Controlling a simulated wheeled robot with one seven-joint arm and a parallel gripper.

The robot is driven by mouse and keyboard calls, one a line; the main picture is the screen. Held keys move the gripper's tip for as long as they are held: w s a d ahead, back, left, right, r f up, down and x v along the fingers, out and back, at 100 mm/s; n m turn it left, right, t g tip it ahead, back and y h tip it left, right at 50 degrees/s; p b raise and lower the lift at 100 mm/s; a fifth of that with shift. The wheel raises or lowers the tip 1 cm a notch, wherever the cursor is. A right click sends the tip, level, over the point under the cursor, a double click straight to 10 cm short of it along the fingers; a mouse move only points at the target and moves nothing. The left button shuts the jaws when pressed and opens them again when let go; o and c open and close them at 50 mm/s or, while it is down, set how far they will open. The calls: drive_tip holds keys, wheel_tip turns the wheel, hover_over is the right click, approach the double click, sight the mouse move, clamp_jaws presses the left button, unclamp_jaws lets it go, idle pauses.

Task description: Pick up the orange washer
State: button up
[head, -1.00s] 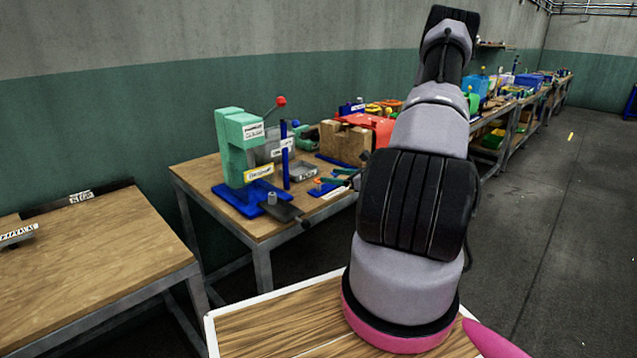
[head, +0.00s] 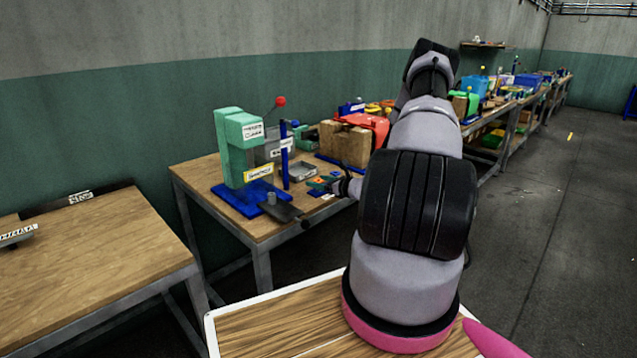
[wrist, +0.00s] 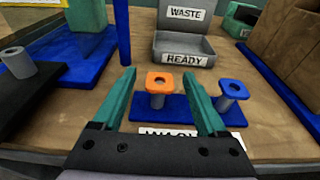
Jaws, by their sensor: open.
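The orange washer (wrist: 159,82) is a square piece with a round hole. In the wrist view it sits on top of a grey post on a blue base (wrist: 144,110). My gripper (wrist: 158,82) is open, with its two teal fingers on either side of the washer in the picture, apart from it. I cannot tell whether the fingertips are level with it. In the head view my gripper (head: 335,185) shows small near the front right of the press table, partly behind my arm. The washer is a tiny orange spot there.
A blue washer (wrist: 235,87) sits on a post to the right. A green press (head: 232,150) on a blue base and a blue upright (wrist: 121,32) are to the left. A brown block (wrist: 298,45) stands right.

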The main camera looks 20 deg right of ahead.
drive_tip(key=shift+w+a+f, duration=0.1)
drive_tip(key=shift+w, duration=0.15)
clamp_jaws()
